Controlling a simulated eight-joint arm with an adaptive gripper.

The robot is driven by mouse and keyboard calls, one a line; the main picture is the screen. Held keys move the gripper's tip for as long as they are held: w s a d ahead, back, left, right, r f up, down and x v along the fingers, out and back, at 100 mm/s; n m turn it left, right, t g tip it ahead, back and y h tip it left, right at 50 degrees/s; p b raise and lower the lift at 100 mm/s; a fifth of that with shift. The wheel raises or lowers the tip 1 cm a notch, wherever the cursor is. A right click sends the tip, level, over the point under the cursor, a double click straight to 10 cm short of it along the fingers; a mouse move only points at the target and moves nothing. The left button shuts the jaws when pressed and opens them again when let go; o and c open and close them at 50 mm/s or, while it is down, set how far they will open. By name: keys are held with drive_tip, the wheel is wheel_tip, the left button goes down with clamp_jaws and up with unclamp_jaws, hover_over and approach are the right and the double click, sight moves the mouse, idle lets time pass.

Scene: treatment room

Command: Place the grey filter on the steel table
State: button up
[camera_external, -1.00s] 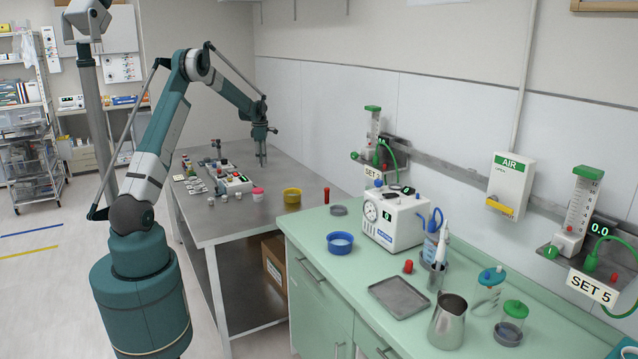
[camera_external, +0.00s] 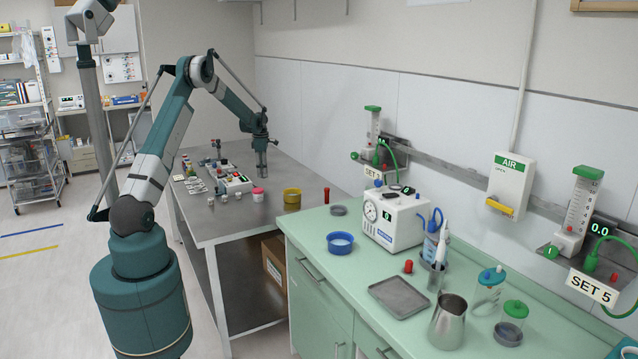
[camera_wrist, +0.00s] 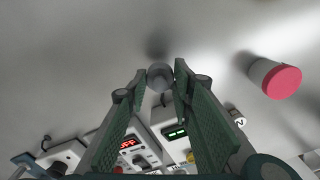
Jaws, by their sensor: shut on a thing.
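My gripper (camera_external: 262,172) is over the far part of the steel table (camera_external: 235,222), with its fingers pointing down. In the wrist view its fingertips (camera_wrist: 160,78) are closed on a small grey round piece, which looks like the grey filter (camera_wrist: 160,75). The filter hangs low over the bare grey tabletop, and a dark shadow shows beside it. I cannot tell whether it touches the table. In the external view the filter is too small to make out clearly.
A pink-capped jar (camera_external: 257,193) stands close by; in the wrist view it is at the right (camera_wrist: 275,78). Several instrument boxes (camera_external: 233,182) stand left of my gripper.

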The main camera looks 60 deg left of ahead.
drive_tip(key=shift+f, duration=0.5)
drive_tip(key=shift+f, duration=0.1)
drive_tip(key=shift+f, duration=1.8)
drive_tip(key=shift+f, duration=0.1)
drive_tip(key=o, duration=0.7)
drive_tip(key=shift+o, duration=0.3)
wheel_tip(320, 180, up, 12)
drive_tip(key=shift+r, duration=0.15)
